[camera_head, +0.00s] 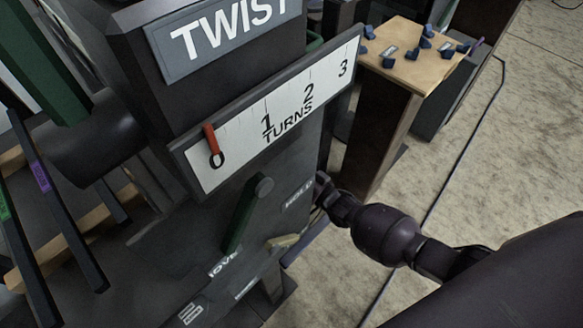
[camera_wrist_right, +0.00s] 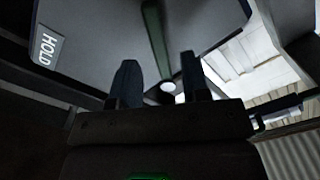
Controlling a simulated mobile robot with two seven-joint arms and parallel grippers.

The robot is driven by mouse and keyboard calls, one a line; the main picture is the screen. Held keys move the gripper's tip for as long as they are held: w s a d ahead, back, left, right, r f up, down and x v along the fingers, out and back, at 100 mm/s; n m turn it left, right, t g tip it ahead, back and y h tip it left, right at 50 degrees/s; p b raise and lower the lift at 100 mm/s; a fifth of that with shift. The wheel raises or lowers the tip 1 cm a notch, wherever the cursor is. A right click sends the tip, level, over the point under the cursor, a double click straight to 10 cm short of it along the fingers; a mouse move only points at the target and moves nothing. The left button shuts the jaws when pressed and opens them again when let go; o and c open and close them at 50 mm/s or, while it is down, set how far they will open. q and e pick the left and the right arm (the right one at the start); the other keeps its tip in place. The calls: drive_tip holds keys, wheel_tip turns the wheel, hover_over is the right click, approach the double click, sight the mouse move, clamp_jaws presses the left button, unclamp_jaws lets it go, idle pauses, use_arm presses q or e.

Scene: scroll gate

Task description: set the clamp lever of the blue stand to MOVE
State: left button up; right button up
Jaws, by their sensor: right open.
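The stand (camera_head: 215,225) looks dark grey, with a TWIST sign and a TURNS scale. Its green clamp lever (camera_head: 243,217) has a round pivot at its upper end and slants down-left. Its lower end points at the MOVE label (camera_head: 222,264), whose first letter is hidden. The HOLD label (camera_head: 298,197) is right of the pivot. In the right wrist view my right gripper (camera_wrist_right: 160,82) is open, with the lever (camera_wrist_right: 156,40) and its pivot seen beyond and between the fingers. I cannot tell whether they touch. My left gripper is out of view.
The TURNS scale (camera_head: 290,108) has a red pointer (camera_head: 211,139) at 0. A wooden-topped pedestal (camera_head: 405,62) with several small blue pieces stands behind at the right. A dark cable (camera_head: 462,158) crosses the floor. Open floor (camera_head: 530,140) lies at the right.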

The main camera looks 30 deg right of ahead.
use_arm(q)
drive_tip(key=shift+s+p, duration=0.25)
drive_tip(key=shift+p, duration=0.35)
use_arm(e)
drive_tip(key=v, duration=0.7)
drive_tip(key=shift+s, duration=0.15)
drive_tip(key=shift+d, duration=0.1)
